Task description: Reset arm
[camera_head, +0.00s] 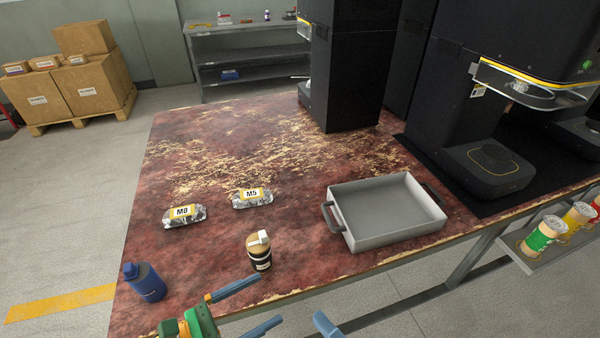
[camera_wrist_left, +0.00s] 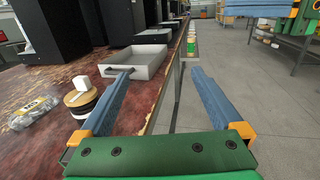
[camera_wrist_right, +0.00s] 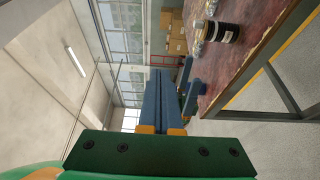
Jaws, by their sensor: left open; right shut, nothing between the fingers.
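My left gripper (camera_head: 270,298) is at the table's front edge in the head view, its blue fingers spread apart with nothing between them. The left wrist view also shows its two fingers (camera_wrist_left: 163,70) wide apart, pointing along the table edge. My right gripper (camera_head: 325,322) shows only as a blue fingertip at the bottom of the head view, right of the left one and off the table. In the right wrist view its fingers (camera_wrist_right: 161,75) are together and empty. The left gripper's blue fingers show beyond them.
Black machines (camera_head: 490,110) stand behind. A rack of cans (camera_head: 545,236) is at right.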

